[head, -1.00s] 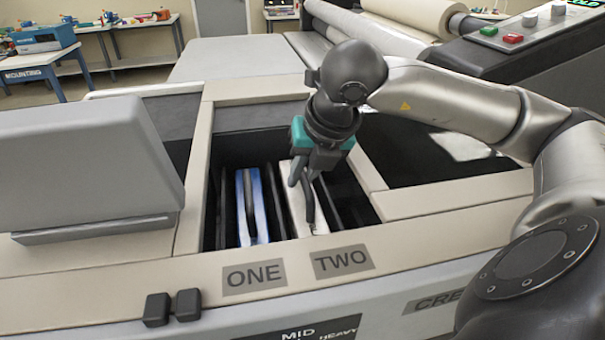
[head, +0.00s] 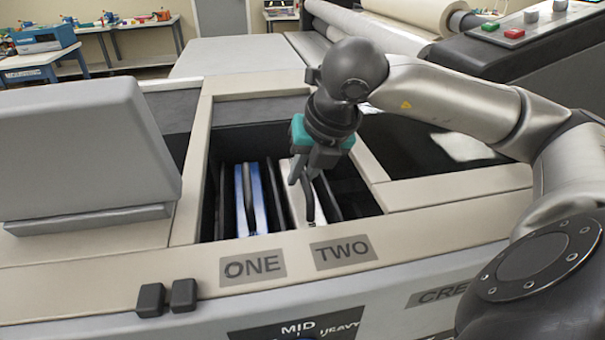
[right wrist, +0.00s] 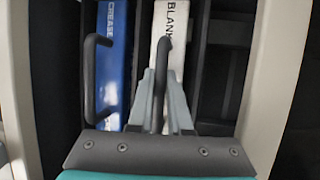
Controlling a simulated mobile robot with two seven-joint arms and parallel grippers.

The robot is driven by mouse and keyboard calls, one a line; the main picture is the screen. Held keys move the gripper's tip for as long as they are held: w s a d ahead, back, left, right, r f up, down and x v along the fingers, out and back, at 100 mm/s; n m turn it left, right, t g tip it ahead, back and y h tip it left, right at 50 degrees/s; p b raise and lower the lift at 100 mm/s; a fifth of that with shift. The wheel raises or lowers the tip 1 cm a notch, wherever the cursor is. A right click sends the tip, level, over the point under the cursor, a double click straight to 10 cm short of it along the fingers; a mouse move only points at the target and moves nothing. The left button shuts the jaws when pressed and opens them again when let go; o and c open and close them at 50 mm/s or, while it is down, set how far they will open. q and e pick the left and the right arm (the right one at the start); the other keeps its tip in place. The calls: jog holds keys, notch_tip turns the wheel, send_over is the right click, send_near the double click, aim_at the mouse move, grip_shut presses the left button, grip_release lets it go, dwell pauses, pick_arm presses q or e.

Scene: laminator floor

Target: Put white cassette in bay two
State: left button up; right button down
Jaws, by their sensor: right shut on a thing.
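The white cassette (head: 297,204) sits upright in the machine's open well, in the slot behind the TWO label (head: 343,251). In the right wrist view its top reads BLANK (right wrist: 172,28), partly covered, and it has a dark handle. My right gripper (head: 303,184) reaches down from above and is shut on that handle; its fingers also show in the right wrist view (right wrist: 160,100). How deep the cassette sits is hard to tell. My left gripper is not in view.
A blue cassette (head: 260,205) marked CREASE stands just left, behind the ONE label (head: 253,267), with its own dark handle. Dark dividers flank the slots. The beige frame (head: 190,212) surrounds the well. A grey hood (head: 80,155) stands at left.

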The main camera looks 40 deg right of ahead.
jog(key=shift+f, duration=0.2)
jog(key=c, duration=0.8)
grip_release()
jog(key=shift+o, duration=0.2)
jog(key=p+v, duration=0.3)
jog(key=v, duration=1.2)
jog(key=shift+r, duration=0.15)
jog(key=shift+s, duration=0.1)
